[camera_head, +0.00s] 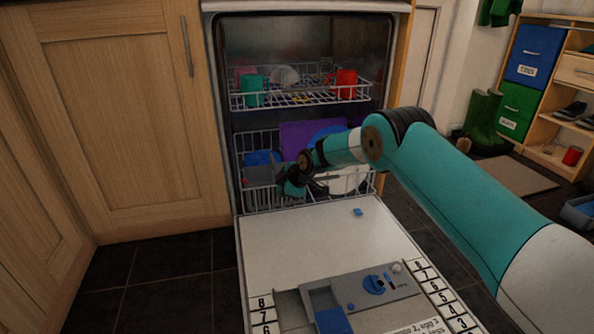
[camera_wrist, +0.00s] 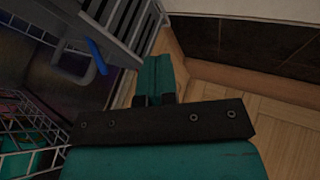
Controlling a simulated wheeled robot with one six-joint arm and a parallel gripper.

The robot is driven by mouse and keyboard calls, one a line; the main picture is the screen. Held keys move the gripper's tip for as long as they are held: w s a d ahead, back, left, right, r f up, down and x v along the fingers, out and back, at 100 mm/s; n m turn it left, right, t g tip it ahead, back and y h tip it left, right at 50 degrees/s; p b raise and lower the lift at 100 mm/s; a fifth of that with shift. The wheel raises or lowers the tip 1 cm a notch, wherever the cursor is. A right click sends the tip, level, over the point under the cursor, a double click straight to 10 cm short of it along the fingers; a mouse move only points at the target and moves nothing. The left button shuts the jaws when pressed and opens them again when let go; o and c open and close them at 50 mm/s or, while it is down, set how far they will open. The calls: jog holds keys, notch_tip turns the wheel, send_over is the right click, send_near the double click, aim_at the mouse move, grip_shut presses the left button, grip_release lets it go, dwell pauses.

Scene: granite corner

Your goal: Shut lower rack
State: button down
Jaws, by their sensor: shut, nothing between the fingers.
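The lower rack (camera_head: 262,197) is a grey wire basket inside the open dishwasher, at the front of the tub just behind the lowered door (camera_head: 300,235). It holds a purple board, blue items and a pale dish. My gripper (camera_head: 290,185) is at the front of the rack, left of its middle; I cannot tell whether it touches the wires. In the wrist view my gripper (camera_wrist: 154,80) has its teal fingers shut together and empty. My arm hides the rack's right part in the head view.
The upper rack (camera_head: 300,98) holds a teal mug (camera_head: 252,90), a red mug (camera_head: 346,84) and other dishes. A wooden cabinet (camera_head: 120,110) stands close on the left. Green boots (camera_head: 482,118) and a shelf with drawers (camera_head: 534,55) are at the right. Dark floor lies beside the door.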

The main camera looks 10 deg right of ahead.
jog(key=a+p+v, duration=0.1)
jog(key=p+v, duration=0.2)
jog(key=v, duration=0.4)
jog(key=m+t+h+b, duration=0.4)
jog(key=m+t+b, duration=0.75)
jog(key=m, duration=2.35)
send_near(359, 174)
jog(key=shift+t, duration=0.45)
jog(key=w+b, duration=0.2)
jog(key=w+f+b, duration=0.1)
jog(key=w+b, duration=0.1)
jog(key=b, duration=0.1)
jog(key=w+b, duration=0.2)
jog(key=shift+a+f, duration=0.25)
jog(key=shift+a, duration=0.05)
jog(key=shift+w+r+b, duration=0.25)
jog(key=shift+w+b, duration=0.3)
jog(key=shift+w, duration=0.2)
